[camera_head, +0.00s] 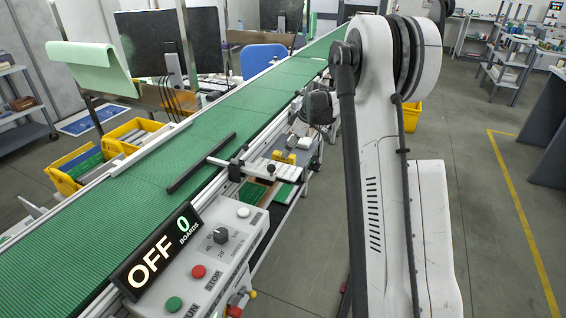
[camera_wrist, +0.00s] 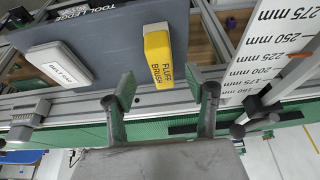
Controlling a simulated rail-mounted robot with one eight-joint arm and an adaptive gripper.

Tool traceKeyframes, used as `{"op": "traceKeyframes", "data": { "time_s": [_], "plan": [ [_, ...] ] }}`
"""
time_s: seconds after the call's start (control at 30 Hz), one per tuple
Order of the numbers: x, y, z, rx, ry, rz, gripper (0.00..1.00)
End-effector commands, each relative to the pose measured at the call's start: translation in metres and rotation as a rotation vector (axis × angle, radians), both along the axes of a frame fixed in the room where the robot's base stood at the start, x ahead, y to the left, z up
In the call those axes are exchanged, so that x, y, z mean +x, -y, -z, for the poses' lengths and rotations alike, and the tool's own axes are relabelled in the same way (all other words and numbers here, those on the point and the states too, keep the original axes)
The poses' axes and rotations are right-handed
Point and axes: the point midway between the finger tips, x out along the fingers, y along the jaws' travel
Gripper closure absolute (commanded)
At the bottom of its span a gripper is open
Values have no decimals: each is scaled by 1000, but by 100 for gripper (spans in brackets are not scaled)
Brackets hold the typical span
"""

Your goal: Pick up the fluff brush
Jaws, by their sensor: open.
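The fluff brush (camera_wrist: 157,53) is a yellow block with a white side and its name printed on it. In the wrist view it lies on the dark grey tool ledge (camera_wrist: 205,40), just beyond my fingertips. My gripper (camera_wrist: 165,88) is open and empty, one finger to each side of the brush's line, apart from it. In the head view a small yellow block (camera_head: 284,157), which looks like the brush, sits on the ledge beside the belt. My arm fills the right of centre there, and I cannot make out the fingertips.
A white labelled block (camera_wrist: 60,63) lies left of the brush on the ledge. A millimetre scale (camera_wrist: 270,55) stands at right, with a dark rod and knob (camera_wrist: 240,130) near my right finger. The green conveyor belt (camera_head: 225,110) runs alongside; its control box (camera_head: 215,250) shows OFF.

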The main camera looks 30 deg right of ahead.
Motion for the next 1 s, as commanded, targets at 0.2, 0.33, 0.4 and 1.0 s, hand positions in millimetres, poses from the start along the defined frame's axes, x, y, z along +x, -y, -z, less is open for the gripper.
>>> {"op": "traceKeyframes", "data": {
  "time_s": [0.2, 0.33, 0.4, 1.0],
  "plan": [
    [7, -6, 21, 0, 0, 0, 49],
    [8, -7, 25, 0, 0, 0, 49],
    [10, -9, 28, 0, 0, 0, 49],
    [27, -25, 68, -1, 1, 0, 49]
  ]
}}
